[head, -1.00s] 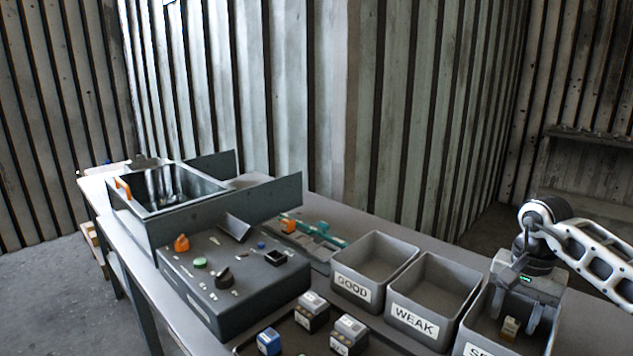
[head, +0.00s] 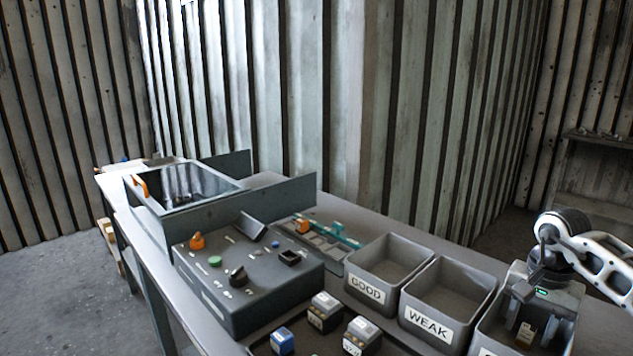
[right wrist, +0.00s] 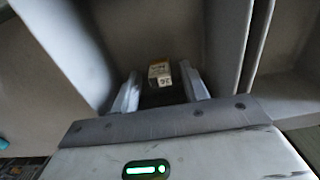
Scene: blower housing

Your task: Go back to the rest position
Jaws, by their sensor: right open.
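My right gripper (head: 532,318) is over and partly inside the rightmost grey bin (head: 487,331), with its fingers pointing down. In the right wrist view its two fingers (right wrist: 160,92) are spread apart. A small block with an orange-brown top and a white printed label (right wrist: 160,72) lies in the bin just past the fingertips, and it also shows in the head view (head: 526,333). The block looks apart from both fingers. My left gripper is in neither view.
Bins marked GOOD (head: 366,290) and WEAK (head: 427,324) stand left of the gripper. Several small blocks (head: 324,312) sit at the front. A shelf (head: 598,140) stands at the back right.

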